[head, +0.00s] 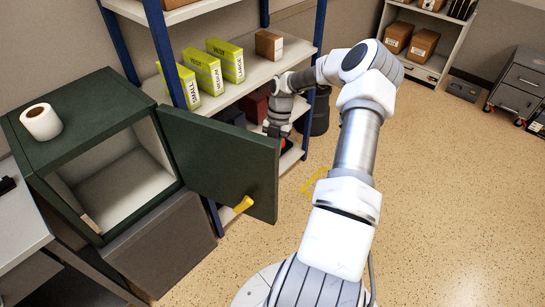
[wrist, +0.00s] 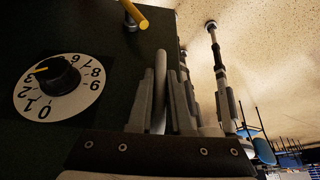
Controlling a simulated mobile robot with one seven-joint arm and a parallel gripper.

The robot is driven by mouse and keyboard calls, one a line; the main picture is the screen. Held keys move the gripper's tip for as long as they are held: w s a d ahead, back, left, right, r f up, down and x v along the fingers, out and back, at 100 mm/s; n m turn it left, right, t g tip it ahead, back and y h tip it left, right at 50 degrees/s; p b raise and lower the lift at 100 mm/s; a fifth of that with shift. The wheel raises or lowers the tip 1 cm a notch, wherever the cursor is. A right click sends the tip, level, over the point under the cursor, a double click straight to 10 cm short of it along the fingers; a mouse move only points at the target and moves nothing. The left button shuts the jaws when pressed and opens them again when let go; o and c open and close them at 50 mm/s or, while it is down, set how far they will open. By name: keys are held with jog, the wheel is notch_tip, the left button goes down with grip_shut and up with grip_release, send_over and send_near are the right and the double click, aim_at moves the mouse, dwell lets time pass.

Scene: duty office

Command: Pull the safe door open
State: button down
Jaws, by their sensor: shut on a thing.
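The dark green safe (head: 62,158) stands at the left in the head view. Its door (head: 222,160) is swung wide open to the right, and the pale, empty-looking inside shows. In the wrist view, the door's outer face (wrist: 105,75) carries a white numbered dial (wrist: 57,88) and a yellow lever (wrist: 133,15). My gripper (wrist: 160,85) is at this outer face, shut on a grey bar that looks like the door's pull handle (wrist: 161,75). In the head view the door hides my fingertips; only my wrist shows beyond its top edge.
A white roll (head: 41,122) stands on the safe. A shelf unit (head: 205,102) with yellow boxes (head: 226,61) and a brown box (head: 269,45) is close behind the door. A grey desk (head: 20,215) is at the left. The speckled floor at the right is largely free.

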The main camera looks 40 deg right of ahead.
jog(key=c, duration=0.8)
grip_release()
jog(key=shift+c, duration=0.2)
jog(key=shift+r, duration=0.1)
jog(key=b+v, duration=0.1)
jog(key=v, duration=1.6)
jog(key=shift+r, duration=0.15)
